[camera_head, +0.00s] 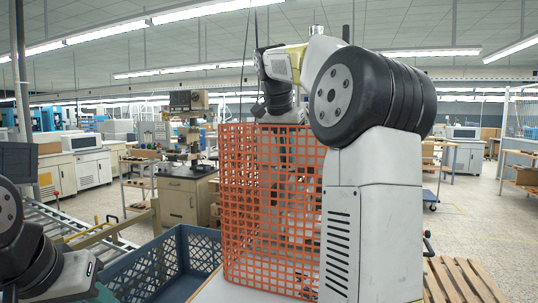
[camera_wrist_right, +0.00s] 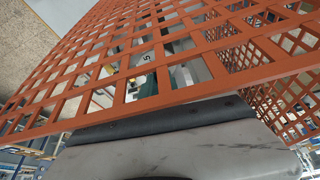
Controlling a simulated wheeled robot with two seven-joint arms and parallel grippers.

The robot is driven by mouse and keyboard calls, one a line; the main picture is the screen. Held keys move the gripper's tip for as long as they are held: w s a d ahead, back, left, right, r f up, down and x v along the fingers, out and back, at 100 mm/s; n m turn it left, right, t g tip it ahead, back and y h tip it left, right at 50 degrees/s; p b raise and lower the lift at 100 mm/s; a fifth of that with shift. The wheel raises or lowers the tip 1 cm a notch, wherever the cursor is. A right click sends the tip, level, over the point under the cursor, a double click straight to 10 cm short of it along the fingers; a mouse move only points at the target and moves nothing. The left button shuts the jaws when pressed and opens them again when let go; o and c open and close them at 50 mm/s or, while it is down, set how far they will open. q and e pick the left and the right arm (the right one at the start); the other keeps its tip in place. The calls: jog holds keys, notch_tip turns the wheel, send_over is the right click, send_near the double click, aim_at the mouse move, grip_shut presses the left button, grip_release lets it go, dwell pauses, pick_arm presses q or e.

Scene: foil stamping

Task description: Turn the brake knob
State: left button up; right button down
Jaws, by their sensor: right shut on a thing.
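No brake knob can be picked out in either view. My right arm rises on the right of the head view, and its wrist points down at the top rim of a tall orange mesh crate (camera_head: 262,131). My right gripper (camera_head: 281,112) is small there and its fingertips are hard to see; it appears shut on the crate's rim. In the right wrist view the orange mesh (camera_wrist_right: 150,103) crosses close in front of the camera, above a grey body with a dark edge. My left arm shows at the lower left, its gripper out of frame.
A blue plastic crate (camera_head: 150,268) stands left of the orange crate, beside a roller conveyor (camera_head: 92,237). A beige cabinet (camera_head: 182,200) with a machine on top stands behind. A wooden pallet (camera_head: 462,281) lies at the lower right. Open floor (camera_head: 490,220) shows at right.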

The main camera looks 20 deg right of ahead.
jog(key=shift+m, duration=0.3)
jog(key=c, duration=1.5)
grip_release()
jog(key=shift+r, duration=0.1)
jog(key=v, duration=0.7)
jog(key=shift+a+r, duration=0.2)
jog(key=shift+r, duration=0.05)
